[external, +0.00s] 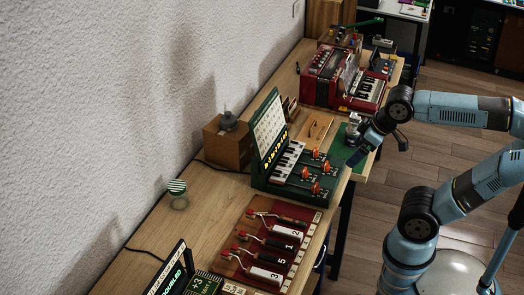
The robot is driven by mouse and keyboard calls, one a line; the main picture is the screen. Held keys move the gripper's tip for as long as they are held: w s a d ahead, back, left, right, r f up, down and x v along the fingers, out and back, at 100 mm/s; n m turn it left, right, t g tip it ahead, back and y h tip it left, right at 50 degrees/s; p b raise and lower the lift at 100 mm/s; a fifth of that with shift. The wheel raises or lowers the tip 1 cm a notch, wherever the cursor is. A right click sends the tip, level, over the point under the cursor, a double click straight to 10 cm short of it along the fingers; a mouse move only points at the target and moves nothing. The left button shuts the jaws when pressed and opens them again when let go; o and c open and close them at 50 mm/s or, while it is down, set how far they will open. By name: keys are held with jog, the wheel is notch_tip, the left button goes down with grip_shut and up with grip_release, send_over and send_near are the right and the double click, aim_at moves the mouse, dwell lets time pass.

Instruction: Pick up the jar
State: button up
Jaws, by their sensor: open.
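A small glass jar (178,200) with a green-and-white striped lid stands on the wooden bench near the wall, left of centre. My gripper (356,160) is over the bench's right edge by a green mat, well to the right of the jar and apart from it. It is open, and its fingers are small and dark in this view. I see nothing held between them.
A green keyboard device (298,172) with orange-red knobs stands between my gripper and the jar. A red board (272,245) with numbered levers lies in front. A brown box (228,143) is behind the jar, and a red accordion (340,80) is farther back. Bare wood surrounds the jar.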

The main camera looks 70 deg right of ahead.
jog(key=w+d+r+n+h, duration=0.4)
jog(key=w+d+r+n, duration=0.15)
jog(key=w, duration=0.45)
jog(key=w+d+r+n+h, duration=0.1)
jog(key=w+d+n+h, duration=0.2)
jog(key=w, duration=0.5)
jog(key=n+t, duration=1.1)
jog(key=n, duration=1.2)
send_over(182, 192)
jog(key=v, duration=0.4)
notch_tip(182, 192, down, 4)
jog(key=shift+m+h, duration=0.25)
jog(key=shift+h, duration=0.05)
notch_tip(182, 192, down, 29)
jog(key=shift+s+r, duration=0.1)
jog(key=shift+w+d+f, duration=0.1)
jog(key=shift+w+d, duration=0.05)
jog(key=shift+w, duration=0.25)
jog(key=shift+w+d+f, duration=0.15)
jog(key=shift+w+d, duration=0.05)
jog(key=shift+w, duration=0.2)
jog(key=shift+x, duration=2.85)
